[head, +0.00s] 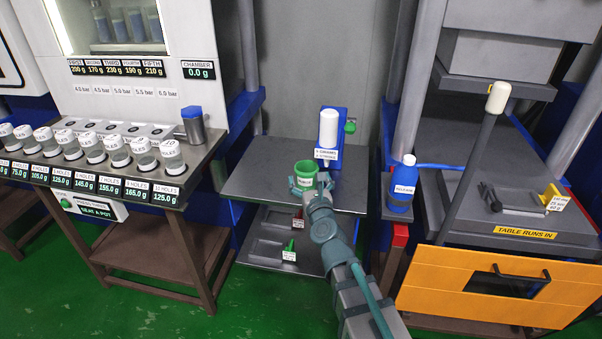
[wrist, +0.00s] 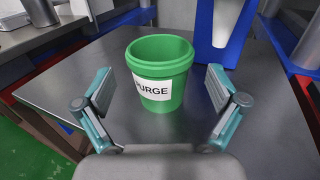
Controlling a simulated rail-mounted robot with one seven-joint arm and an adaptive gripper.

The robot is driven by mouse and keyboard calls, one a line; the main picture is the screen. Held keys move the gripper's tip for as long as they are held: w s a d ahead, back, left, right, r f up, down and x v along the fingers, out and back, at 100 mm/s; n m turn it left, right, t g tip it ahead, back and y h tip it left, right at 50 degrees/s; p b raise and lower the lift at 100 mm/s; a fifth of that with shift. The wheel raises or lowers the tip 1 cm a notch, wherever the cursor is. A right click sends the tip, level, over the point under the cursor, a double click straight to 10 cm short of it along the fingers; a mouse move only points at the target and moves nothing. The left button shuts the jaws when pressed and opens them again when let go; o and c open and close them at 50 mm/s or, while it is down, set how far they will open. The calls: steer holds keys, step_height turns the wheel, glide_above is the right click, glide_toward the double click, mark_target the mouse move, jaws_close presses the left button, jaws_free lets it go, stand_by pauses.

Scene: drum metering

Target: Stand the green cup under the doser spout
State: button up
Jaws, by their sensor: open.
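The green cup (head: 305,172) stands upright on the grey table at its front middle. In the wrist view the green cup (wrist: 160,105) has a white label reading "PURGE" and an open top. My gripper (head: 303,188) is open, with one finger on each side of the cup and a visible gap at both sides. The doser (head: 329,127) is a white bottle on a blue stand at the back of the same table. Its spout end sits behind a white label, a little behind and right of the cup.
The grey table (head: 262,182) has bare room left of the cup. A blue bottle (head: 402,182) stands to the right. A shelf (head: 258,250) with small tagged items lies below. A bench of white-lidded pots (head: 92,148) is at the left.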

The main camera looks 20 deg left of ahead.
mark_target(309, 177)
steer(key=shift+x, duration=1.85)
steer(key=c, duration=1.2)
steer(key=shift+c, duration=0.2)
steer(key=shift+w+d+b, duration=0.1)
steer(key=shift+d+b, duration=0.45)
steer(key=shift+d, duration=0.6)
steer(key=shift+w+d+b, duration=0.1)
steer(key=shift+d+b, duration=0.15)
steer(key=shift+d, duration=0.6)
steer(key=shift+w+d+b, duration=0.15)
steer(key=shift+d+b, duration=0.05)
steer(key=shift+d, duration=0.65)
